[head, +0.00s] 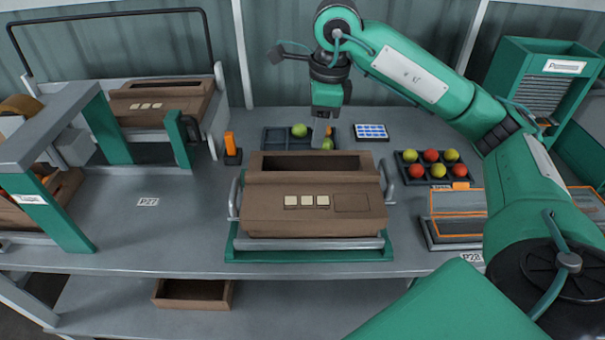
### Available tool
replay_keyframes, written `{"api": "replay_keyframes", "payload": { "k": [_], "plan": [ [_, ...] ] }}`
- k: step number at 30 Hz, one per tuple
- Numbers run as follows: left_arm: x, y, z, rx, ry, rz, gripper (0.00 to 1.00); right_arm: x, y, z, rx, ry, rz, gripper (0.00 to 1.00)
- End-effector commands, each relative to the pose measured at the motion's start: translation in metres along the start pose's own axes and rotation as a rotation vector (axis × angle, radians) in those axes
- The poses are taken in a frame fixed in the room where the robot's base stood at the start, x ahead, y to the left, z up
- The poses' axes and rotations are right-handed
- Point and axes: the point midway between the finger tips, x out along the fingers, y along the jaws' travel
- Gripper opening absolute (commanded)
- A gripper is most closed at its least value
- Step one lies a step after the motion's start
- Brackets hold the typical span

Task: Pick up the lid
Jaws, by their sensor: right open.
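My right gripper (322,132) points down over a dark divided tray (273,140) with green tomatoes, behind the brown box. Its jaws are open and its fingertips partly hide a tomato. I cannot tell for certain which thing is the lid. The brown box (258,215) in the middle has a sloped top panel with three cream squares and an open slot at its back. Flat clear panels with orange edges (455,203) lie at the right, partly hidden by my right arm. My left gripper is not in view.
The brown box sits in a metal-handled holder on a green base (240,255). A tray of red and yellow-green tomatoes (400,170) stands right of it. A green frame (110,125) stands at the left, near a similar brown box (190,90). The bench around the P27 label (148,202) is clear.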

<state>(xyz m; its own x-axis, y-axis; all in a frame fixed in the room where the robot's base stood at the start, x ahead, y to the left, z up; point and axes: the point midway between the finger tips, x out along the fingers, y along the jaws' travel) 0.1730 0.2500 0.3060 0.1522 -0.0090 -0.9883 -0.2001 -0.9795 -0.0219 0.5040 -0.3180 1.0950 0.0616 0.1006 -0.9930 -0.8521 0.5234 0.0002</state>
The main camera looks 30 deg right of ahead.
Motion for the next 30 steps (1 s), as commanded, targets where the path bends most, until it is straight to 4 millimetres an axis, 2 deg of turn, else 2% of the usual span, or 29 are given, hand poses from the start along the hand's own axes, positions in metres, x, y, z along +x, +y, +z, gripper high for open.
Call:
{"api": "replay_keyframes", "payload": {
  "k": [3, 9, 17, 24, 30],
  "plan": [
    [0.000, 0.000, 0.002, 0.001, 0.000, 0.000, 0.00, 0.026, 0.000, -0.001, 0.001, 0.003, 0.004, 0.44],
    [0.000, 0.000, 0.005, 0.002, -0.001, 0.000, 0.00, 0.058, 0.000, -0.001, 0.000, 0.002, 0.003, 0.44],
    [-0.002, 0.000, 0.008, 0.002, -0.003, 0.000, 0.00, 0.076, 0.000, -0.003, 0.000, 0.001, 0.003, 0.44],
    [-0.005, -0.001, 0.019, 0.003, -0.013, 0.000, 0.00, 0.110, -0.002, -0.009, 0.000, 0.001, 0.003, 0.44],
    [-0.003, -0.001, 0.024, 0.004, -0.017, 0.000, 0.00, 0.120, -0.003, -0.008, -0.001, -0.001, 0.002, 0.44]
  ]
}}
